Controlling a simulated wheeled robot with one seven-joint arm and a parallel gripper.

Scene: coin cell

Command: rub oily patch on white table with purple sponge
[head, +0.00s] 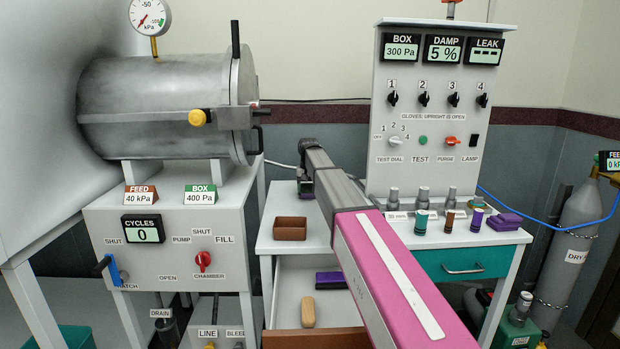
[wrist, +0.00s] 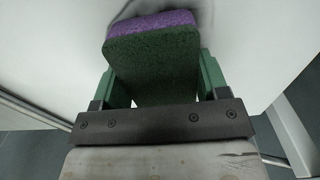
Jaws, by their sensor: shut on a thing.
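My gripper (wrist: 155,88) is shut on the purple sponge (wrist: 150,22), which has a dark green scouring face turned to the wrist camera. The green fingers grip it from both sides. The white table (wrist: 245,45) lies beyond the sponge in the wrist view. A dark grey smear, the oily patch (wrist: 128,9), shows at the sponge's far edge, partly hidden by it. I cannot tell whether the sponge touches the table. In the head view my arm reaches across to the back left of the white table (head: 282,240), and the gripper is mostly hidden there.
A brown tray (head: 290,229) stands near the table's left edge. Several small cylinders and a folded purple item (head: 503,222) stand at the right, before the control panel (head: 433,110). An open drawer (head: 345,303) holds a dark purple block (head: 330,280) and a tan piece (head: 308,312).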

